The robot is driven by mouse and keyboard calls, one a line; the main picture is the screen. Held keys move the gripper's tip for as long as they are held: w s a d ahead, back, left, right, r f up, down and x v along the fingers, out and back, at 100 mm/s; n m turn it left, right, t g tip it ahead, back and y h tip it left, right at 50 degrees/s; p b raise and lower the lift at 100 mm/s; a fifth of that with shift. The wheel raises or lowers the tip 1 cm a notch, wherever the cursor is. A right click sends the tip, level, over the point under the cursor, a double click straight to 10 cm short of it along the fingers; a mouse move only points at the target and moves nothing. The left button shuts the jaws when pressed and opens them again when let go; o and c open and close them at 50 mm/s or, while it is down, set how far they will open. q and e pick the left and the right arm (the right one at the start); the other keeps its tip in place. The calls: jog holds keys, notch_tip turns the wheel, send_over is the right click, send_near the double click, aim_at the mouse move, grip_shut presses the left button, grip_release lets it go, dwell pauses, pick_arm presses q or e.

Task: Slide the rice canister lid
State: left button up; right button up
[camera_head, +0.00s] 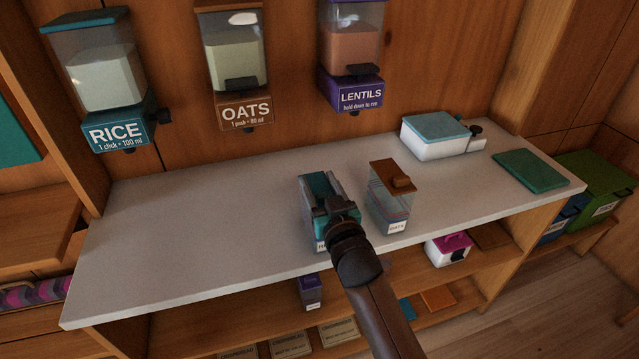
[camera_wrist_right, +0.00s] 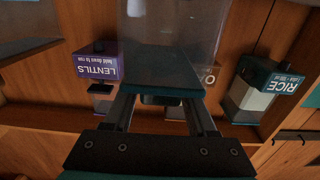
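The rice canister (camera_head: 309,235) is a small clear box with a teal lid (camera_head: 316,181), standing near the front edge of the grey counter; its label is mostly hidden. In the right wrist view a clear box (camera_wrist_right: 172,45) with a teal band (camera_wrist_right: 160,87) and a small dark block is just past the fingers. My right gripper (camera_head: 330,203) is at the teal lid, its fingers apart on either side of the dark block. Whether they touch it is unclear. My left gripper is not in view.
An oats canister (camera_head: 389,205) with a brown lid stands close on the right. Wall dispensers for rice (camera_head: 108,80), oats (camera_head: 236,60) and lentils (camera_head: 352,45) hang behind. A white box (camera_head: 433,148) and a green mat (camera_head: 530,171) lie farther right. The left counter (camera_head: 190,235) is clear.

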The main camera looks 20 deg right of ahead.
grip_shut()
dwell(1.1)
